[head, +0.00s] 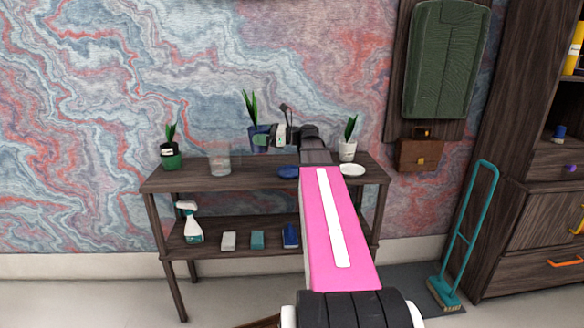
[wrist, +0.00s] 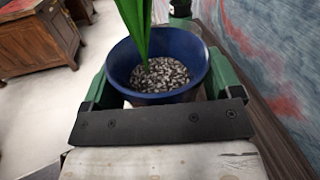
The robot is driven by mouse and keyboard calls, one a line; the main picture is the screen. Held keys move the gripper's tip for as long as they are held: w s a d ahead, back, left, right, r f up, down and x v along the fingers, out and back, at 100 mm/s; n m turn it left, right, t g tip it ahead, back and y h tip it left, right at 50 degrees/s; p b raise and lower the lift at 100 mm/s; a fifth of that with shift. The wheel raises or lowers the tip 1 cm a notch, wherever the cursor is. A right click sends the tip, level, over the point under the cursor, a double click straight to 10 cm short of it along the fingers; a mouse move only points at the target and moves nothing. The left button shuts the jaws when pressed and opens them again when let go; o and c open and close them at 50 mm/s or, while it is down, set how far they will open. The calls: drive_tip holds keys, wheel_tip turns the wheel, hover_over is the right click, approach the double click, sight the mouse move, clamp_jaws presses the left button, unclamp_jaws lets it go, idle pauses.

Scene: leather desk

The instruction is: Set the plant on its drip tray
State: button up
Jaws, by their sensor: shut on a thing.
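A plant with long green leaves stands upright in a blue pot (head: 257,143). The pot also shows in the wrist view (wrist: 158,92), filled with grey pebbles. My gripper (head: 266,137) is shut on the blue pot, with a green finger on each side of it in the wrist view (wrist: 157,88). The pot appears raised a little above the table, near its back. A blue drip tray (head: 288,172) lies on the tabletop, to the right of and nearer than the pot, with nothing seen on it. A white drip tray (head: 353,171) lies farther right.
A green-potted plant (head: 171,160) and a clear glass (head: 220,165) stand on the left of the dark wooden table (head: 190,181). A white-potted plant (head: 347,151) stands at the right, behind the white tray. Tabletop between glass and blue tray is clear. The lower shelf holds a spray bottle (head: 190,224).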

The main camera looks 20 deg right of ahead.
drive_tip(key=shift+s+d+f, duration=0.15)
drive_tip(key=shift+d+f, duration=2.55)
drive_tip(key=shift+d, duration=0.2)
drive_tip(key=shift+s+d+f, duration=0.15)
drive_tip(key=shift+d+f, duration=2.5)
drive_tip(key=shift+d, duration=0.25)
drive_tip(key=shift+f, duration=0.1)
drive_tip(key=o, duration=1.1)
drive_tip(key=v, duration=1.2)
